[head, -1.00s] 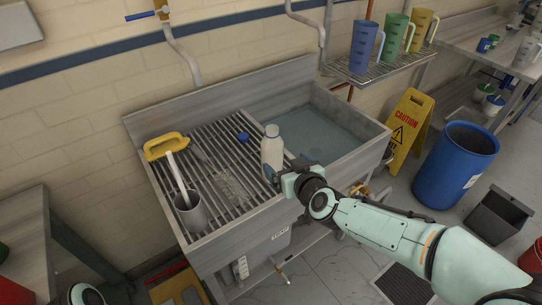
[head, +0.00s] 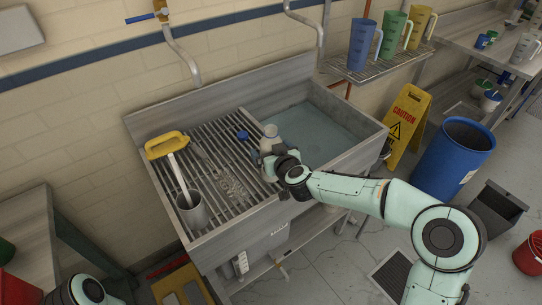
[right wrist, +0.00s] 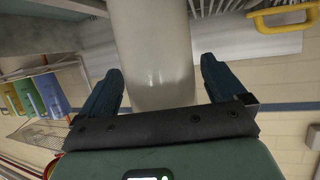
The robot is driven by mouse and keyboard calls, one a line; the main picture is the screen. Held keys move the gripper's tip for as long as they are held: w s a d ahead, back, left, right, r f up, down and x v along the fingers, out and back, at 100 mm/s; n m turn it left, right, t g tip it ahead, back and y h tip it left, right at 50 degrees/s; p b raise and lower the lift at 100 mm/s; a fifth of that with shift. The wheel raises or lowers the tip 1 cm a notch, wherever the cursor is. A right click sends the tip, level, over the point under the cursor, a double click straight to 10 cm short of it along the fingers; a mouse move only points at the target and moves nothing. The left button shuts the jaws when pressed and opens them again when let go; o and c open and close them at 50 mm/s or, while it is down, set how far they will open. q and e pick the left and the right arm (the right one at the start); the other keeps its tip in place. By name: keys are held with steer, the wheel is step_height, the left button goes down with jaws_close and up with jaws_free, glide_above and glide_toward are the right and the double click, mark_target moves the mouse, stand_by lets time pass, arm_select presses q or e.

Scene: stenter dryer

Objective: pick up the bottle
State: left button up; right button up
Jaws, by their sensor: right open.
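The pale grey-white bottle (head: 270,131) stands upright on the slatted rack at the edge of the sink basin. My right gripper (head: 268,165) is at the bottle and hides its lower part in the head view. In the right wrist view, the bottle (right wrist: 155,50) lies between the two dark fingers of my open right gripper (right wrist: 160,78). My left gripper is out of view; only part of my left arm shows at the bottom left.
A blue cap (head: 242,135) lies on the slatted rack (head: 213,150) left of the bottle. A grey cup (head: 192,212) and a yellow-handled tool (head: 166,144) are farther left. The water-filled basin (head: 318,128) is to the right. Jugs (head: 362,45) stand on a wire shelf above.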

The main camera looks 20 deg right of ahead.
steer(key=shift+w, duration=0.1)
steer(key=c, duration=1.2)
arm_select(q)
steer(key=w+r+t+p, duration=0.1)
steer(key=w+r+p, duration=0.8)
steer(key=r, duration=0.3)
steer(key=shift+p, duration=0.4)
arm_select(e)
step_height(320, 180, up, 20)
steer(key=shift+f, duration=0.1)
